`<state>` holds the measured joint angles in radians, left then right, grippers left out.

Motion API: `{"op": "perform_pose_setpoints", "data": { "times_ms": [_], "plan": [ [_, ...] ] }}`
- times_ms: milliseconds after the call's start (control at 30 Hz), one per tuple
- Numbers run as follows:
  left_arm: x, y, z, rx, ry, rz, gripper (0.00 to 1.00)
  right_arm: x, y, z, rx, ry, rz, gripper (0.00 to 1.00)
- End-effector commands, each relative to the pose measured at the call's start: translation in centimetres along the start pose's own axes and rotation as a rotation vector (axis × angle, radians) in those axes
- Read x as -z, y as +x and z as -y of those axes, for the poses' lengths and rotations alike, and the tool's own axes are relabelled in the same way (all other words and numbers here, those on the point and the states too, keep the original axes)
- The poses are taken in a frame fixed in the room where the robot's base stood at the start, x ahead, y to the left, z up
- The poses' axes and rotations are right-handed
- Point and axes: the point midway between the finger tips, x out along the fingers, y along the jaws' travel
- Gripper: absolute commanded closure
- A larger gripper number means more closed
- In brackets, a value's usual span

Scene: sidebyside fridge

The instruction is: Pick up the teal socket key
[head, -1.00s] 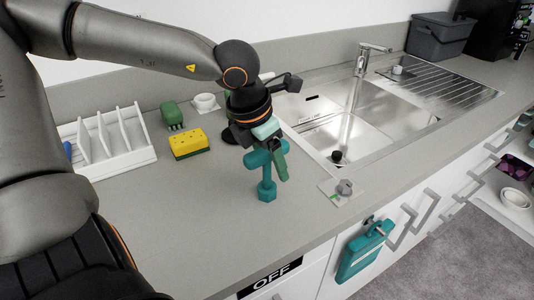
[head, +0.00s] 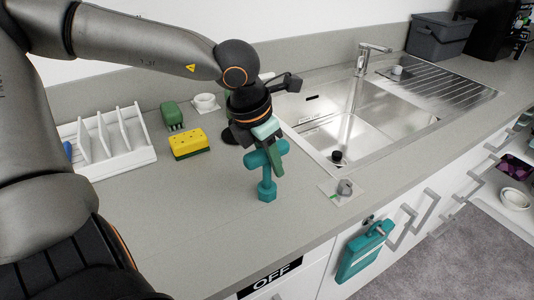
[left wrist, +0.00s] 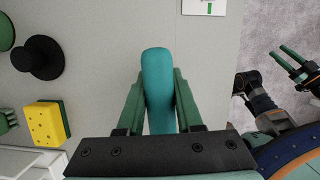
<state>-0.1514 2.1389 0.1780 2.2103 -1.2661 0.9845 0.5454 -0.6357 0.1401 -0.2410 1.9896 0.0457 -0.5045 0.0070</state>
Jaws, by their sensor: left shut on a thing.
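The teal socket key (head: 267,190) stands upright over the counter left of the sink, its hexagonal end down and its crossbar at the top. My left gripper (head: 268,157) comes down from above and is shut on the crossbar. In the left wrist view the teal bar (left wrist: 158,80) lies between the two green fingers, which press against its sides. I cannot tell whether the lower end touches the counter. My right gripper (left wrist: 298,64) shows at the right of the left wrist view, away from the key, its two green fingers apart and empty.
A yellow sponge (head: 189,144), a green brush (head: 172,115) and a white rack (head: 108,147) stand to the left. The front counter is clear.

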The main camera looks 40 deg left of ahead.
Motion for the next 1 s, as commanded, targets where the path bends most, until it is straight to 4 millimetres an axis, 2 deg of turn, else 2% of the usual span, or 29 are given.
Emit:
{"op": "perform_pose_setpoints", "data": {
  "times_ms": [867, 1000],
  "plan": [
    [-0.05, -0.05, 0.00, 0.000, 0.000, 0.002, 1.00, -0.15, 0.01, 0.03, 0.001, 0.000, 0.003, 0.50],
    [-0.36, -0.79, -0.04, -0.002, 0.000, 0.005, 1.00, -0.05, -0.08, 0.04, 0.001, 0.000, 0.003, 0.50]
  ]
}}
